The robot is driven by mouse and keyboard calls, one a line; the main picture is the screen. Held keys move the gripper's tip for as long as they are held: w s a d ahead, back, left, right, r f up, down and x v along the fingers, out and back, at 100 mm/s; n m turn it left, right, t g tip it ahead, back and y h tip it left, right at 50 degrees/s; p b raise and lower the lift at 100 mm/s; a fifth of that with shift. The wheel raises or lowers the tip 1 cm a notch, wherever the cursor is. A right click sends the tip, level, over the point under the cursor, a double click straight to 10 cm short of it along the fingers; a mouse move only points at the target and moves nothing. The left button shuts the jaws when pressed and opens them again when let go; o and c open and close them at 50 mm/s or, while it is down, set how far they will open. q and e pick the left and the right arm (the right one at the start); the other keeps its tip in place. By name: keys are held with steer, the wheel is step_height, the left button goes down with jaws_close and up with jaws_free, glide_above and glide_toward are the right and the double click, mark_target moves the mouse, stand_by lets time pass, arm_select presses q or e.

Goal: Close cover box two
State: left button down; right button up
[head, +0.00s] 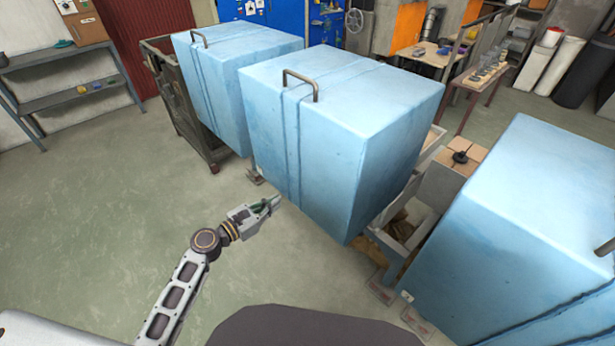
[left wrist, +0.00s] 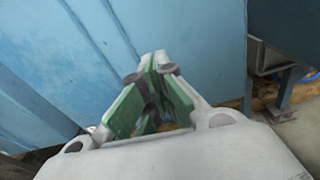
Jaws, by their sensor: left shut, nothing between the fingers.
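Three large light-blue box covers show in the head view: a far left one (head: 262,42), a middle one (head: 345,105) and a near right one (head: 530,215). No number is readable on them, so I cannot tell from marks which is two. The middle cover has a metal handle (head: 302,82) near its top left edge. My left gripper (head: 272,203) is low in front of the middle cover's left face, shut and empty. In the left wrist view its green-padded fingers (left wrist: 158,72) meet, with a blue panel (left wrist: 60,60) close behind. My right gripper is not in view.
A metal frame (head: 395,240) with an open bin shows between the middle and right covers. A grey shelf (head: 75,80) stands at the far left. Workbenches (head: 430,58) stand at the back. The green floor (head: 110,190) on the left is clear.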

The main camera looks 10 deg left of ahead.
arm_select(q)
steer(key=shift+n+h, duration=0.4)
steer(key=shift+h, duration=0.1)
steer(key=r, duration=0.4)
steer(key=shift+s+d, duration=0.1)
steer(key=shift+d, duration=0.2)
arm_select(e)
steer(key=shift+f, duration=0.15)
arm_select(q)
steer(key=shift+d, duration=0.1)
steer(key=p, duration=0.1)
glide_toward(314, 170)
steer(key=shift+x, duration=3)
steer(key=shift+w+d+r+p, duration=0.1)
steer(key=shift+w+d+p, duration=0.15)
steer(key=shift+w+p, duration=0.05)
steer(key=shift+w+d, duration=0.1)
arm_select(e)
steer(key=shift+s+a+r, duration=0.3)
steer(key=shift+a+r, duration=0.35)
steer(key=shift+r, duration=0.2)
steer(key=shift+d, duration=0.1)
